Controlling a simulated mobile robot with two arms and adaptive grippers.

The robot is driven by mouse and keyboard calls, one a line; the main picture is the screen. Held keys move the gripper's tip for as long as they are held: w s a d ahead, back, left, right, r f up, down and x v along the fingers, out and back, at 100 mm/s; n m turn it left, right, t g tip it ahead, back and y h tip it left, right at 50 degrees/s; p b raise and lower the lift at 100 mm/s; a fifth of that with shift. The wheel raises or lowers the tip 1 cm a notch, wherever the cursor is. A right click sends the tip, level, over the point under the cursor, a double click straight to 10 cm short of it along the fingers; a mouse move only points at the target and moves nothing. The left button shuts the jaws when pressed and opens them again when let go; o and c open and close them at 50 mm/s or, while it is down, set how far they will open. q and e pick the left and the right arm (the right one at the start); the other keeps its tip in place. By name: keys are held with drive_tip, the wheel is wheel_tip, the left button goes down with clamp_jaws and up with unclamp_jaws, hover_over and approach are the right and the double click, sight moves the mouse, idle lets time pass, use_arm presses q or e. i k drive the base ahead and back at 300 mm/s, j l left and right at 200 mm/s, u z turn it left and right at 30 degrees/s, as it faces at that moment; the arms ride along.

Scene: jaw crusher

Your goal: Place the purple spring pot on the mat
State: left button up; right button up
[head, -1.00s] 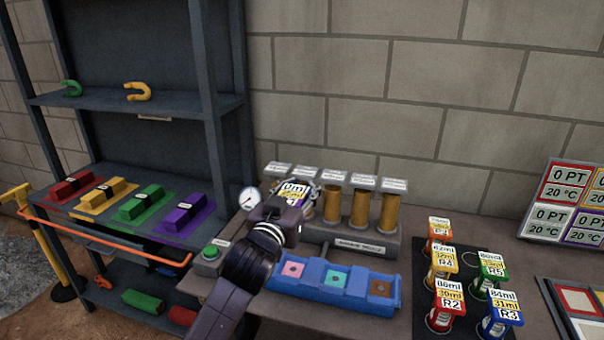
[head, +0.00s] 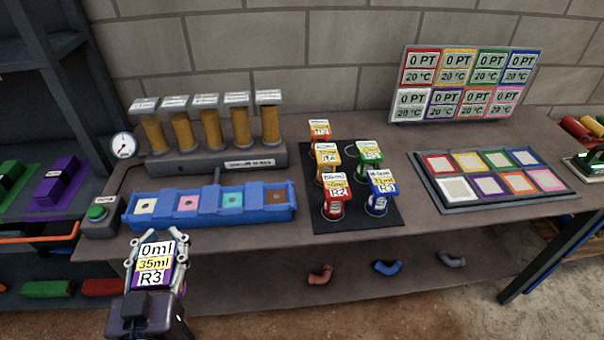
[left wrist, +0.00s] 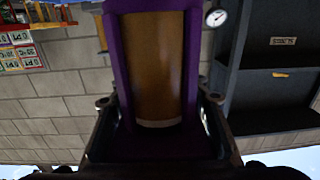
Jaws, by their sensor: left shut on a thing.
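My left gripper (head: 158,244) is shut on the purple spring pot (head: 155,278), whose top label reads 0ml, 35ml, R3. It holds the pot in front of the bench's front edge, at the lower left of the head view. In the left wrist view the pot (left wrist: 156,70) shows purple side posts around a brown-gold cylinder, between the fingers. The black mat (head: 355,223) lies on the bench to the right of the gripper. Red, blue, green, yellow and orange pots stand on it. My right gripper is not in view.
A blue tray (head: 210,215) with coloured squares and a row of gold cylinders (head: 205,133) stand left of the mat. A grey panel of coloured squares (head: 455,204) lies right of it. A score board (head: 465,84) stands behind. Bench surface between tray and mat is clear.

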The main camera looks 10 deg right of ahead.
sight(354, 151)
drive_tip(key=i+l, duration=0.1)
drive_tip(key=l, duration=0.55)
drive_tip(key=i+l, duration=0.15)
drive_tip(key=l, duration=0.55)
drive_tip(key=i+l+u, duration=0.1)
drive_tip(key=l, duration=0.55)
drive_tip(key=i+l, duration=0.1)
drive_tip(key=l, duration=0.3)
drive_tip(key=i+l, duration=0.1)
drive_tip(key=l, duration=0.3)
drive_tip(key=i+l, duration=0.1)
drive_tip(key=l, duration=0.3)
drive_tip(key=i+l+u, duration=0.1)
drive_tip(key=l, duration=0.3)
